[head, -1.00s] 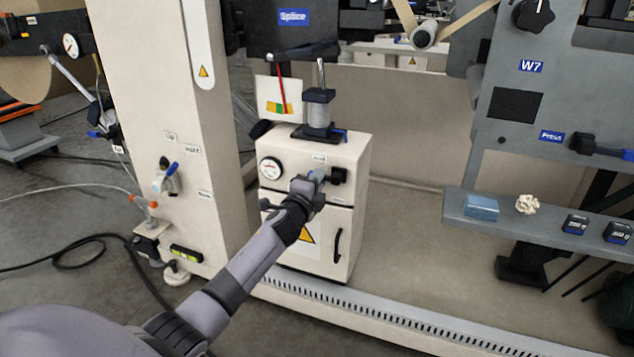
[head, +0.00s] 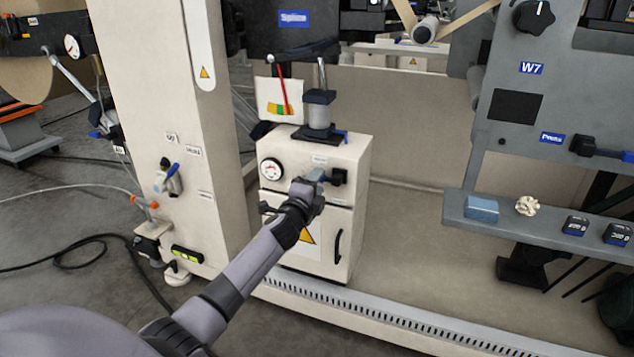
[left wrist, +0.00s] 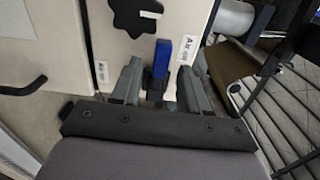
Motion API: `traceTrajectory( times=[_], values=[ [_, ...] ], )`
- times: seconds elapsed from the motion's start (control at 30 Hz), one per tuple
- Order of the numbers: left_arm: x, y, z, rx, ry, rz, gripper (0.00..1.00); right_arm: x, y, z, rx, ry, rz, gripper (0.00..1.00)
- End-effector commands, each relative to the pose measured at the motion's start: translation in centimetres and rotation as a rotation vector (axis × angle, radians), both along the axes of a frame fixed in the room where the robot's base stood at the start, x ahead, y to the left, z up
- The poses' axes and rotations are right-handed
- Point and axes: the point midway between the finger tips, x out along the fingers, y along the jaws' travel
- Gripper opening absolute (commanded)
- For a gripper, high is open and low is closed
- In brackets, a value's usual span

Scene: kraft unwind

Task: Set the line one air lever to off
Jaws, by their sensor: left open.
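In the left wrist view a blue lever (left wrist: 162,56) stands on a dark base on a cream cabinet face, beside a white label (left wrist: 186,50) that seems to read "Air" with further small text. My left gripper (left wrist: 160,88) is open, with one grey finger on each side of the lever. I cannot tell whether either finger touches it. In the head view my left gripper (head: 312,182) is at the upper front of the cream cabinet (head: 346,222), and it largely hides the lever there. My right gripper is not in view.
A black knob (head: 338,177) sits just right of my gripper and a gauge (head: 271,169) to its left. Another blue-handled valve (head: 172,170) is on the cream column. A grey shelf (head: 455,207) with small items is at the right. Floor hose lies at left.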

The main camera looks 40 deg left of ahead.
Motion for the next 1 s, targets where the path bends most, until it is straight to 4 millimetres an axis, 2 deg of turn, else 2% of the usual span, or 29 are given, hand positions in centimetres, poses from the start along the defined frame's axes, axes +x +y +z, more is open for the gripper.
traceTrajectory(
  times=[0.13,0.5,1.0],
  values=[
    [-1.8,-0.4,0.2,0.0,0.002,0.0,0.45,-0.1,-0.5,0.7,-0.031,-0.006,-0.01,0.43],
    [-5.7,-1.3,0.1,0.001,0.001,0.001,0.45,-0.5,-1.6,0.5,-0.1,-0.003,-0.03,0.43],
    [-6.2,-1.4,0.0,0.002,0.001,0.001,0.45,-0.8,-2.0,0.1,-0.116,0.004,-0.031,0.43]
  ],
)
